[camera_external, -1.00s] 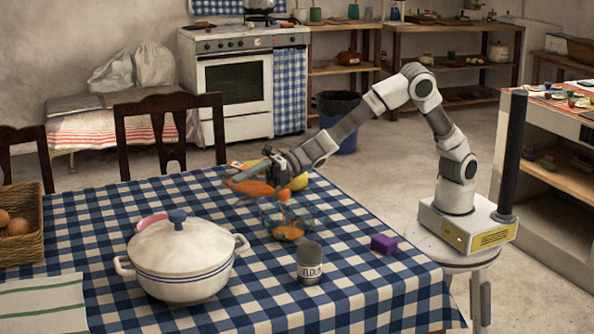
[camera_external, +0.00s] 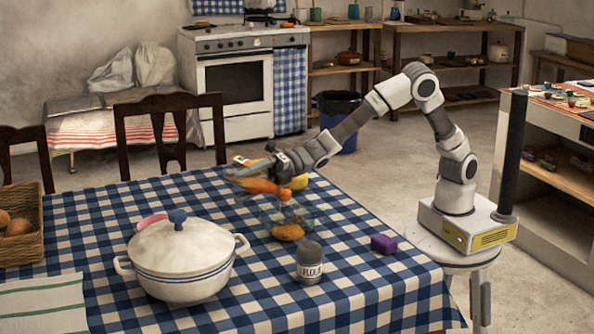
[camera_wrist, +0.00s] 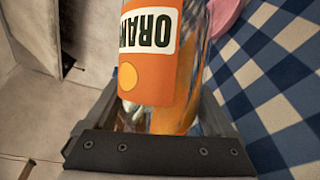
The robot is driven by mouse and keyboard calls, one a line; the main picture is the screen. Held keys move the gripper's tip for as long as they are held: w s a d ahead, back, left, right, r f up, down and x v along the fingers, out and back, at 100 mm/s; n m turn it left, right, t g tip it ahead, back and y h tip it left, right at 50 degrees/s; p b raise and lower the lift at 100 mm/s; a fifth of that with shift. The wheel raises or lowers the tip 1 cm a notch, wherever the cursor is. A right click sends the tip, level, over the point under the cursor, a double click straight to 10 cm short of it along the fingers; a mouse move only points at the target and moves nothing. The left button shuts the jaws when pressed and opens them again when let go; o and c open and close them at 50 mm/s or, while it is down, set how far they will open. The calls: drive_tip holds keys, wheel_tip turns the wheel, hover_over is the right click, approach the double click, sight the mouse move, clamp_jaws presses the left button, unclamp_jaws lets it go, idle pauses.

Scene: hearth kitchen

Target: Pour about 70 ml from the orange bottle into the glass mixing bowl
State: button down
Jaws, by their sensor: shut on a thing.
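The orange bottle (camera_external: 260,186), with its orange label, lies tipped nearly level above the table, neck towards the right. The wrist view shows its "ORAN…" label upside down (camera_wrist: 150,50) between my fingers. My gripper (camera_external: 250,172) is shut on the bottle. The clear glass mixing bowl (camera_external: 311,222) stands on the table below the bottle's neck end, with orange liquid (camera_external: 287,232) in its bottom. An orange patch shows at the neck end over the bowl; whether liquid is falling there now is too small to tell.
A white lidded pot (camera_external: 182,262) stands left of the bowl, with a pink thing (camera_external: 151,221) behind it. A yellow thing (camera_external: 299,182) lies behind the bowl.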

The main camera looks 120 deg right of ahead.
sight(252, 178)
drive_tip(key=shift+w+a+r, duration=0.1)
drive_tip(key=shift+a+r, duration=0.1)
drive_tip(key=shift+r, duration=0.05)
drive_tip(key=shift+s+r+n+t, duration=0.2)
drive_tip(key=shift+r+n+t, duration=0.25)
drive_tip(key=shift+n, duration=0.25)
drive_tip(key=shift+s+a+r+n+t, duration=0.25)
drive_tip(key=shift+a+r+n+t, duration=0.15)
drive_tip(key=shift+r+n, duration=0.3)
drive_tip(key=shift+s+a+r+n+t, duration=0.2)
drive_tip(key=shift+a+r+n+t, duration=0.2)
drive_tip(key=shift+n, duration=0.5)
idle(2.5)
